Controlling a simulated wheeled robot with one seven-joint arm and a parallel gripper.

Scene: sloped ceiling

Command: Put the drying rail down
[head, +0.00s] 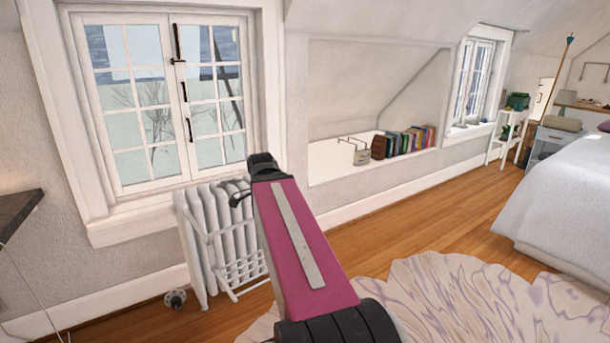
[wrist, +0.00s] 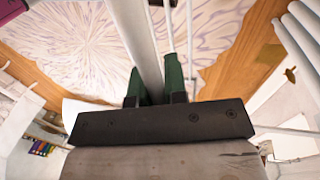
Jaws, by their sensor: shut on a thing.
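The drying rail (head: 232,272) is a white frame of thin bars. In the head view it is in front of the white radiator, partly hidden behind my pink arm. In the wrist view a thick white bar of the drying rail (wrist: 137,40) runs between the green fingers of my gripper (wrist: 153,78), with thinner white bars beside it. My gripper is shut on this bar. In the head view my arm hides the fingers. I cannot tell whether the rail touches the radiator or the floor.
The white radiator (head: 192,245) stands under the window (head: 165,105). A patterned rug (head: 450,295) lies on the wood floor at the right. A white bed (head: 570,195) is farther right. Books (head: 410,142) stand in the wall alcove. A dark shelf edge (head: 15,215) juts in at left.

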